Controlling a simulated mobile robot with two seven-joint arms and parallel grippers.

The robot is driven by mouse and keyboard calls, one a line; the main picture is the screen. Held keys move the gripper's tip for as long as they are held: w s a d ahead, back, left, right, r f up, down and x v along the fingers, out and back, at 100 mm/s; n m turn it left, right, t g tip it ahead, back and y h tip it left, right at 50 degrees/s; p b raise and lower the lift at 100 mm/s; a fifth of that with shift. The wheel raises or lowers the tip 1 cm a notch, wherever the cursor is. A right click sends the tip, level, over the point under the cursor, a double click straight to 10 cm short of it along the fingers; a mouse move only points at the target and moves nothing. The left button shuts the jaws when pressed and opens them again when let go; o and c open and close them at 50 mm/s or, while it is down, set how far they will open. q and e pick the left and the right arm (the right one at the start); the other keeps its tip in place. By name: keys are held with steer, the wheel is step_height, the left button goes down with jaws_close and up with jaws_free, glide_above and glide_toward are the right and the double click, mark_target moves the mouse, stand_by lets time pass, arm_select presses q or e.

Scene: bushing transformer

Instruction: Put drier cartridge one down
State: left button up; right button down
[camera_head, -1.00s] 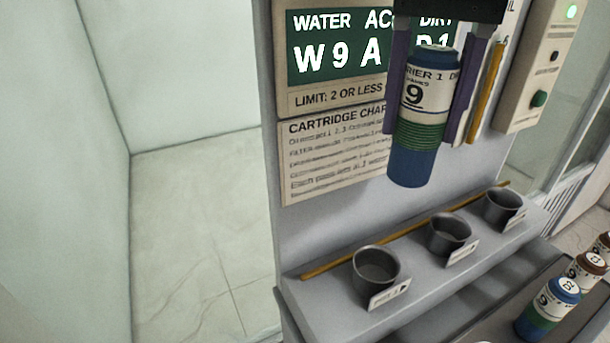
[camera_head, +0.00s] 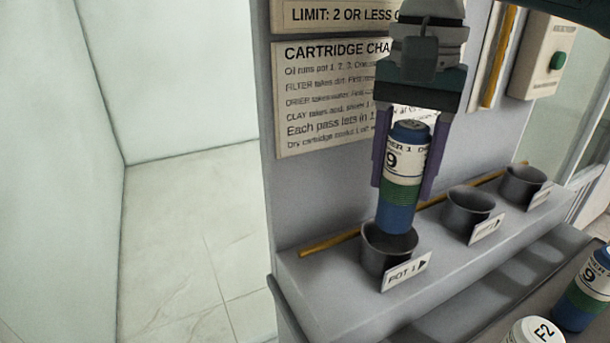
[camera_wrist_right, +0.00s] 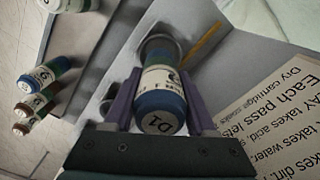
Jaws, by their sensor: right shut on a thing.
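Drier cartridge one (camera_head: 404,170), blue with a white label and a green band, is upright between the purple fingers of my right gripper (camera_head: 405,188). In the right wrist view its cap reads D1 (camera_wrist_right: 160,122), and a finger of the right gripper (camera_wrist_right: 162,108) is on each side. Its lower end is over the mouth of pot 1 (camera_head: 382,262), a grey metal cup on the ledge. I cannot tell whether that end is just above the rim or slightly inside. The pot shows partly behind the cartridge in the wrist view (camera_wrist_right: 158,44). My left gripper is not in view.
Two more grey pots, the middle one (camera_head: 468,212) and the far one (camera_head: 524,185), stand along the ledge (camera_head: 330,285). A yellow rod (camera_head: 330,243) runs behind them. A text panel (camera_head: 325,105) is on the wall. Other cartridges (camera_head: 583,290) stand at lower right.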

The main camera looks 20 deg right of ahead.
mark_target(412, 125)
steer(key=shift+f, duration=3.05)
steer(key=shift+f, duration=0.1)
steer(key=shift+c, duration=1.1)
jaws_free()
step_height(412, 125, up, 12)
steer(key=shift+r, duration=0.1)
